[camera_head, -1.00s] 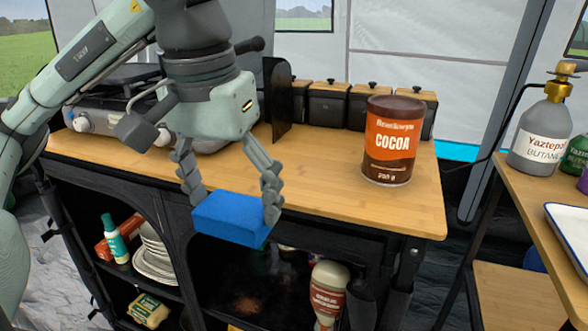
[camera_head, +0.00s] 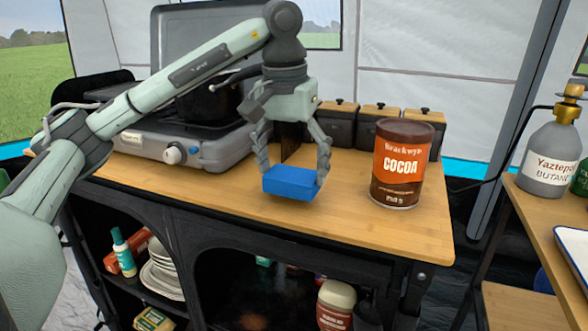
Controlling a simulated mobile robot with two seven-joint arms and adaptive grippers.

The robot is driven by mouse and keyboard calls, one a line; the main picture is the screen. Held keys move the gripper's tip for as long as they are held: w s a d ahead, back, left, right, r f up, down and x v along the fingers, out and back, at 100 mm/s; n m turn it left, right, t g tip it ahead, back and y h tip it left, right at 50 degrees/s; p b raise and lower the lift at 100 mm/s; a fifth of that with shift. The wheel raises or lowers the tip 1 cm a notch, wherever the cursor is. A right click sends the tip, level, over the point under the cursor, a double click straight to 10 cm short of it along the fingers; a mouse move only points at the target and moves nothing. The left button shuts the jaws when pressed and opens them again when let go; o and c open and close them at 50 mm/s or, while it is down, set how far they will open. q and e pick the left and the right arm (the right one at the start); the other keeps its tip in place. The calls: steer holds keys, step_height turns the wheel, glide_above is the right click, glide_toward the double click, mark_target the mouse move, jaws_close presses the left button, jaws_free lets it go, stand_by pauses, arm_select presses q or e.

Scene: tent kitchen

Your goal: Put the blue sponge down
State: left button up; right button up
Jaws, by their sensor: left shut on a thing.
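The blue sponge (camera_head: 290,184) is a small bright block held between the fingertips of my left gripper (camera_head: 291,178). The gripper points down and is shut on the sponge's two ends. The sponge appears over the wooden counter top (camera_head: 240,206), left of the cocoa tin. I cannot tell whether its underside touches the wood. My right gripper is not in the view.
A brown cocoa tin (camera_head: 401,165) stands to the right of the sponge. A grey camping stove (camera_head: 205,148) with a dark pot stands at the left. Several dark canisters (camera_head: 341,124) line the back. Bare counter lies in front and between the sponge and tin.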

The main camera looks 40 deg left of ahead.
arm_select(q)
steer(key=shift+w+a+f, duration=0.15)
steer(key=shift+w+f, duration=0.45)
steer(key=shift+f, duration=0.1)
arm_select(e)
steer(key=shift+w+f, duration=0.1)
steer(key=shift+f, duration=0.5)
arm_select(q)
steer(key=shift+f, duration=0.15)
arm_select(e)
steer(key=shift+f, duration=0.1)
arm_select(q)
steer(key=o, duration=0.9)
steer(key=shift+o, duration=0.4)
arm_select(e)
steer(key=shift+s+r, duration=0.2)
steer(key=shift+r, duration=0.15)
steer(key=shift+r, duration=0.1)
